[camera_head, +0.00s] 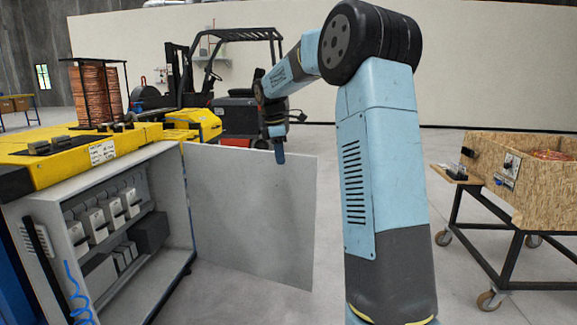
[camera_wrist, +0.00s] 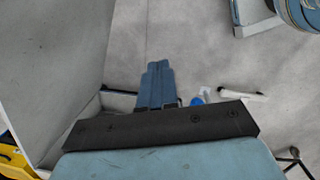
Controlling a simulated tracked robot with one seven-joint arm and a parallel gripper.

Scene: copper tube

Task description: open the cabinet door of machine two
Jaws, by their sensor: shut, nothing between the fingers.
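The cabinet (camera_head: 110,245) stands at the left under a yellow machine top (camera_head: 95,150), with white switch units and grey boxes inside. Its grey door (camera_head: 250,215) stands wide open, swung out to the right of the cabinet. My gripper (camera_head: 280,155) is at the upper right part of the door panel in the head view; whether it touches the door I cannot tell. In the wrist view my gripper (camera_wrist: 158,68) has its blue fingers together and empty, and the pale door panel (camera_wrist: 50,70) fills the left side, beside the fingers.
A forklift (camera_head: 225,85) stands behind the door. A wooden crate (camera_head: 525,175) on a wheeled cart (camera_head: 485,225) stands at the right. Copper coils (camera_head: 97,93) sit on the yellow machine top. Grey floor is free between the door and the cart, partly hidden by my arm.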

